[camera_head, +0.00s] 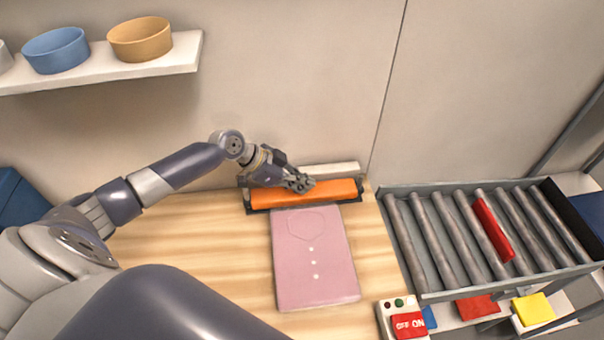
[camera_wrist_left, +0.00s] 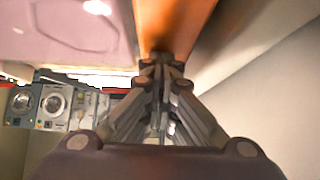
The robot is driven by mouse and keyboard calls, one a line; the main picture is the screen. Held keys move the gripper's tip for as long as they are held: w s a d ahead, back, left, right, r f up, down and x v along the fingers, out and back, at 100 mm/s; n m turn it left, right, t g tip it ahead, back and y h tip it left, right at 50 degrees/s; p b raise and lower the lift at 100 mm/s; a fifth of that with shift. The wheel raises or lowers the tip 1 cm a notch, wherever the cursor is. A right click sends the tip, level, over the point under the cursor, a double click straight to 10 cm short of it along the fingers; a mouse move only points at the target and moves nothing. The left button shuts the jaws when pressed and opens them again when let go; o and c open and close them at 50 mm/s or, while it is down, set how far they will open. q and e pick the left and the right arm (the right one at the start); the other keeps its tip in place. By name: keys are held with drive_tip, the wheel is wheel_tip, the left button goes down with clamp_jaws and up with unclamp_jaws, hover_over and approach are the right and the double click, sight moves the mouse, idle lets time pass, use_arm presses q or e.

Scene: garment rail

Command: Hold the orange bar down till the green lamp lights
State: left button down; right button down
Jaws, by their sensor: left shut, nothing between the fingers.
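The orange bar (camera_head: 335,190) lies across the back of the wooden worktop, along the far end of a pink sheet or bag (camera_head: 315,262). My left gripper (camera_head: 305,185) is shut and empty, its fingertips at the bar's top near the middle. In the left wrist view the closed fingertips (camera_wrist_left: 162,66) meet the orange surface (camera_wrist_left: 172,25); how hard they press cannot be seen. A control box at the front right carries a dark red lamp (camera_head: 387,305) and a green lamp (camera_head: 399,302), which looks dark. My right gripper is out of view.
A roller conveyor (camera_head: 440,240) with one red roller stands to the right. A red switch (camera_head: 408,325) sits below the lamps. A shelf (camera_head: 185,55) with bowls hangs at upper left. The worktop (camera_head: 190,240) left of the pink item is clear.

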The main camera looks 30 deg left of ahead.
use_arm(q)
drive_tip(key=shift+s+f, duration=0.15)
drive_tip(key=shift+f, duration=0.15)
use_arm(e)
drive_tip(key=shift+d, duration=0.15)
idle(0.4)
